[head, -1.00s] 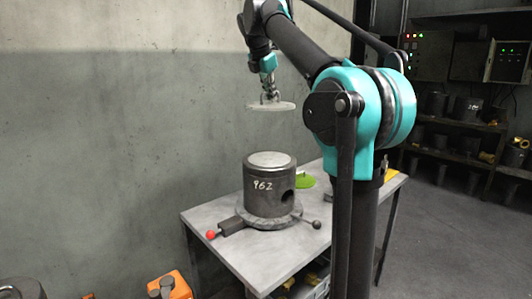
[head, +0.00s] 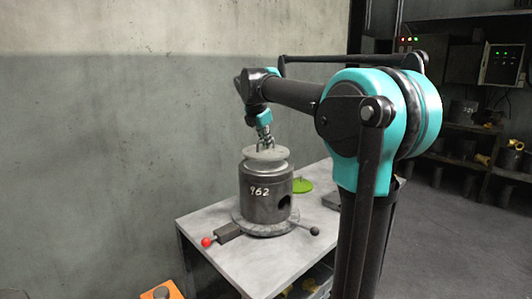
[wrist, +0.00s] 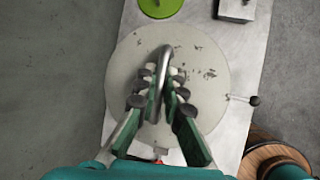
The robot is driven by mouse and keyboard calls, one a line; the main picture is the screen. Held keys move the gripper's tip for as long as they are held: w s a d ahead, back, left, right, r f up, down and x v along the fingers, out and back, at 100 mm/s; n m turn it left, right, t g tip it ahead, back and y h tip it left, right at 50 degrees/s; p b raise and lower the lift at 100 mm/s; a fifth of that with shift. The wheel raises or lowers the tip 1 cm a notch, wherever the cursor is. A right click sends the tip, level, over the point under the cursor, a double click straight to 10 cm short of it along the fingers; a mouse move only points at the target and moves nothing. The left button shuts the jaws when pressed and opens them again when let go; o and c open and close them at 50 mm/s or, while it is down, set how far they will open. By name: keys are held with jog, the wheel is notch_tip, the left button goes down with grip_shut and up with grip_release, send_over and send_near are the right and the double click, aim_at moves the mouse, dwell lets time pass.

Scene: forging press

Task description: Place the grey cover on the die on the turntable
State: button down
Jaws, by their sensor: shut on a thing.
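The grey cover (head: 266,154) is a flat round disc with a handle loop on top. My gripper (head: 264,138) is shut on the handle (wrist: 160,75), and the cover (wrist: 205,105) fills the middle of the wrist view. The die (head: 262,192) is a dark grey cylinder marked 962 with a round hole in its side. It stands upright on the turntable (head: 240,219). The cover is level, right at the top of the die and roughly centred; I cannot tell whether it touches. In the wrist view the cover hides the die.
The turntable is on a grey table (head: 200,246). It has a red-knobbed lever (head: 207,242) and a black-knobbed lever (head: 314,231). A green disc (head: 302,185) lies behind the die. An orange object (head: 160,291) is at bottom left. Shelves (head: 480,150) stand at the right.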

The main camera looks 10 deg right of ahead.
aim_at(266, 150)
jog(key=shift+f, duration=2.05)
jog(key=shift+f, duration=0.1)
jog(key=c, duration=1.6)
grip_release()
jog(key=v, duration=1.2)
jog(key=shift+s, duration=0.1)
